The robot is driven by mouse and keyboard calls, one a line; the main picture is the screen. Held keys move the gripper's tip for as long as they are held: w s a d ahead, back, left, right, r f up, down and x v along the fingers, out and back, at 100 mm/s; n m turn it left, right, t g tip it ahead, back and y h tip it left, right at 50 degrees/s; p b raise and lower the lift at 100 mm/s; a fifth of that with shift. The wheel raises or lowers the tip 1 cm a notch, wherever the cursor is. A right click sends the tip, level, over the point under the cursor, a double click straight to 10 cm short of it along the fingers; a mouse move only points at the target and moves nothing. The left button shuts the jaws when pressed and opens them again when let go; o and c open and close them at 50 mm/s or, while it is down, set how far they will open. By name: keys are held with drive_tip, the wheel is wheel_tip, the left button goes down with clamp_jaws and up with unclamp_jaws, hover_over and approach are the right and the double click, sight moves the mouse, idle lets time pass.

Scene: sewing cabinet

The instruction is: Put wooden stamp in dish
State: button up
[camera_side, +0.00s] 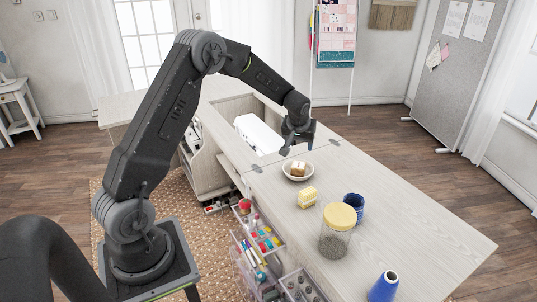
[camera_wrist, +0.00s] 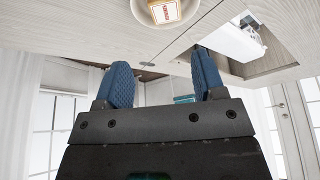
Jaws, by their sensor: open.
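The small dish (camera_side: 288,174) is a shallow pale bowl on the cabinet top. The wooden stamp (camera_side: 298,168), a small tan block with a light face, lies inside it. In the wrist view the stamp (camera_wrist: 165,10) shows red lettering and sits within the dish (camera_wrist: 143,14) at the top edge, partly cut off. My gripper (camera_side: 297,147) is above the cabinet, just behind the dish and apart from it. Its blue fingers are spread wide with nothing between them (camera_wrist: 163,75).
A yellow block (camera_side: 307,197), a dark blue cup (camera_side: 354,205), a jar with a yellow lid (camera_side: 336,232) and a blue thread cone (camera_side: 384,287) stand nearer the front. An open recess with a white object (camera_side: 259,134) lies behind. The top's right side is clear.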

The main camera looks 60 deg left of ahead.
drive_tip(key=s+d+r+m+t+h, duration=0.1)
drive_tip(key=s+d+r+m, duration=0.3)
drive_tip(key=s+d+r, duration=1.05)
drive_tip(key=s+d+r+m+h, duration=0.1)
drive_tip(key=s+d, duration=0.3)
drive_tip(key=s, duration=0.4)
drive_tip(key=s+d+r+m+t+h, duration=0.1)
drive_tip(key=s+d+r+m, duration=0.1)
drive_tip(key=s, duration=0.6)
drive_tip(key=shift+s+d+m, duration=0.35)
drive_tip(key=shift+d+m, duration=0.45)
drive_tip(key=shift+d, duration=0.2)
